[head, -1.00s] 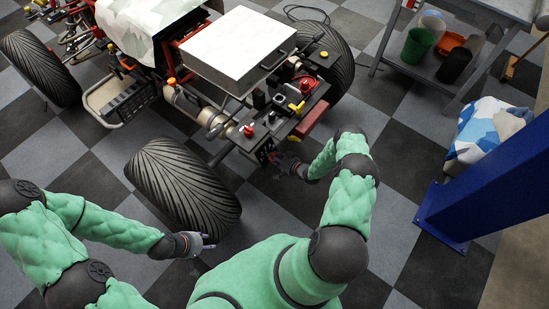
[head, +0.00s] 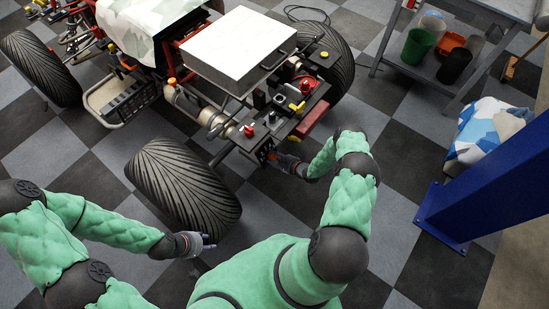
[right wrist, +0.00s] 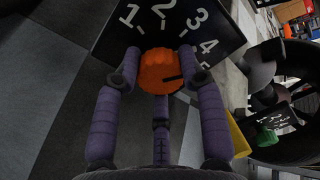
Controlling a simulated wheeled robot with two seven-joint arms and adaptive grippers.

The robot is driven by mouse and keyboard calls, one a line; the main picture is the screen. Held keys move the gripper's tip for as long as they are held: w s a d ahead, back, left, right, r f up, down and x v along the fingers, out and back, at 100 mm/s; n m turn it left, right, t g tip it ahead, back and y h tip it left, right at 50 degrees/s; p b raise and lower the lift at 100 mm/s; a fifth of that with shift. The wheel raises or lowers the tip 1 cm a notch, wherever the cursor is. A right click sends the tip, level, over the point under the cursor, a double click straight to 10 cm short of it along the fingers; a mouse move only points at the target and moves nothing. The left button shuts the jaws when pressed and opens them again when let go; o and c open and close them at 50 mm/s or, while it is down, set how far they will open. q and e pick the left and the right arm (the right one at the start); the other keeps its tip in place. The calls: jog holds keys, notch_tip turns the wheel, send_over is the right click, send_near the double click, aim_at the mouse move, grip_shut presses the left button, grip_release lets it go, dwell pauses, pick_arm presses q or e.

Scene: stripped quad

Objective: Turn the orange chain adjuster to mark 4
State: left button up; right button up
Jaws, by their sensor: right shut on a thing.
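The orange chain adjuster (right wrist: 158,72) is a round ribbed knob in front of a dark plate (right wrist: 225,25) with white marks 1, 2, 3 and 4. In the head view my right gripper (head: 274,156) is at the quad's near corner, and the knob is mostly hidden. My left gripper (head: 207,242) is empty, its fingers apart, beside the near tyre.
The quad's large near tyre (head: 180,190) stands between my arms. A white box (head: 238,45) sits on the quad's frame. A blue post (head: 490,185) and a workbench (head: 450,70) with bins are at the right. The checkered floor between quad and post is mostly clear.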

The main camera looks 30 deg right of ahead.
jog(key=shift+w+d+r+m, duration=0.15)
jog(key=shift+w+d+m, duration=0.1)
jog(key=shift+d+m, duration=0.3)
jog(key=o, duration=1.1)
jog(key=shift+o, duration=0.2)
jog(key=shift+s+a, duration=0.1)
jog(key=shift+a, duration=0.1)
jog(key=v, duration=1.2)
jog(key=shift+a, duration=0.1)
